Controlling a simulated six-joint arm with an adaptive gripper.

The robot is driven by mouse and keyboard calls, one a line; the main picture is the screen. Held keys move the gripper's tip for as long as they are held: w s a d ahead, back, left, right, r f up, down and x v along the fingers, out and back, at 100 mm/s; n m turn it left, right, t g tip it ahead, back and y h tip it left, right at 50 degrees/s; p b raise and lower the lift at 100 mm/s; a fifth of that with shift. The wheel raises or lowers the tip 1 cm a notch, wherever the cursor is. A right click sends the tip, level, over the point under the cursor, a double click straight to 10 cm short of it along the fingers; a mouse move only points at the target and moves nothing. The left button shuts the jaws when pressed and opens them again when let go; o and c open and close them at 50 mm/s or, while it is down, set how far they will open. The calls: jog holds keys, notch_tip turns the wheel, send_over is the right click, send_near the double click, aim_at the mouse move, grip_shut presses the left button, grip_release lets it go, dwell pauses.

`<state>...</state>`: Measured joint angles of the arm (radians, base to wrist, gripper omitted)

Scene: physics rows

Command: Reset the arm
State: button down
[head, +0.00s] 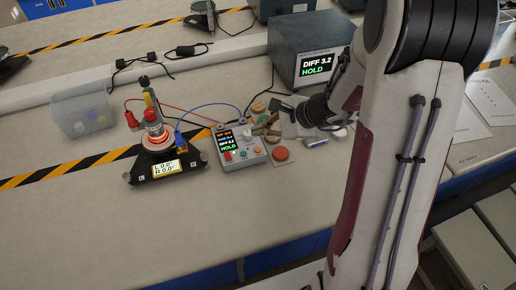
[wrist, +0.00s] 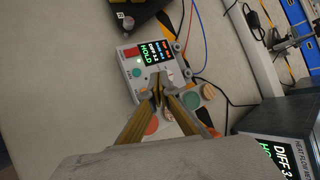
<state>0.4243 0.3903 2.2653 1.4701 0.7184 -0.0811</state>
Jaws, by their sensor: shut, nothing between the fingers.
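My gripper (head: 268,128) is at the right side of the grey control box (head: 238,152), above several small discs. In the wrist view its brownish fingers (wrist: 158,78) come together at the tips, with nothing visible between them. They overlap the lower edge of the control box in that picture; I cannot tell whether they touch it. The box's screen reads DIFF 3.2 and HOLD. My arm reaches in from the right of the head view and hides part of the bench.
A black stand (head: 166,168) with a glowing coil and a small display sits left of the box, joined by red and blue cables. A large meter (head: 312,55) stands behind. A clear bin (head: 83,118) is at left. The front left bench (head: 70,240) is clear.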

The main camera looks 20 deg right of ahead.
jog(key=shift+s+a, duration=0.1)
dwell(0.6)
jog(key=shift+s+a+f, duration=0.1)
jog(key=shift+s, duration=0.15)
jog(key=s+a+r+n+g+h, duration=0.1)
jog(key=s+a+r+n+g, duration=0.15)
jog(key=s+n, duration=0.4)
jog(key=s+a+r+n+g, duration=0.1)
jog(key=s+r+n+g, duration=0.15)
jog(key=s, duration=0.65)
jog(key=s+d+r+n+t+h, duration=0.1)
jog(key=s+r+n+t+h, duration=0.2)
jog(key=s+r+n, duration=0.6)
notch_tip(320, 180, up, 4)
jog(key=shift+s+f+n+t+h, duration=0.35)
jog(key=shift+s+h, duration=0.2)
jog(key=shift+h, duration=0.55)
dwell(0.8)
